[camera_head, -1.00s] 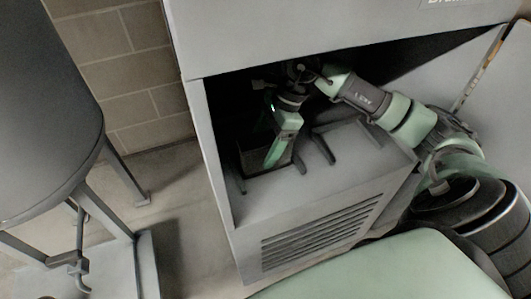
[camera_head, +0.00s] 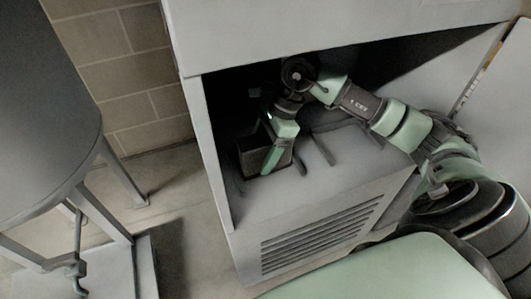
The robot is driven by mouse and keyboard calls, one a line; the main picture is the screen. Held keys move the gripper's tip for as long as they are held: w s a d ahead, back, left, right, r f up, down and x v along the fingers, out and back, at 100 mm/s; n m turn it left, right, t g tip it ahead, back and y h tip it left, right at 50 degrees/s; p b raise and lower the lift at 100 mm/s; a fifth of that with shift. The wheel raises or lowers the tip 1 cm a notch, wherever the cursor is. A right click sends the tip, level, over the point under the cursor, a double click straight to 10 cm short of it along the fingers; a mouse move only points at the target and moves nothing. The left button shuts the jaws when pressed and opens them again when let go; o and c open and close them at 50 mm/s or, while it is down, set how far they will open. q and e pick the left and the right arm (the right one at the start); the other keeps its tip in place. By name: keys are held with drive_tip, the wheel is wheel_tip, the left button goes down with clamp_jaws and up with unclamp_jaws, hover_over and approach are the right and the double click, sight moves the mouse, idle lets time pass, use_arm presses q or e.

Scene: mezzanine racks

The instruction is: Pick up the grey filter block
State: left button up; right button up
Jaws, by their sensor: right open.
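The grey filter block (camera_head: 250,157) is a dark, box-like piece low inside the open cabinet, towards its left side. My right gripper (camera_head: 269,165) reaches into the cabinet from the right and is open. Its green finger points down and overlaps the block's right part in the picture. The gripper is seen nearly edge-on and hides part of the block, so I cannot tell whether it touches it. My left gripper is not in view.
The grey cabinet (camera_head: 310,208) has a louvred front (camera_head: 318,238) below its opening and an overhanging top panel (camera_head: 330,38). Dark rails (camera_head: 322,149) lie on its floor beside the block. An open door (camera_head: 500,120) stands right. A grey rounded tank (camera_head: 45,120) on legs stands left.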

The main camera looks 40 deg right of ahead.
clamp_jaws()
drive_tip(key=shift+r, duration=0.2)
idle(0.3)
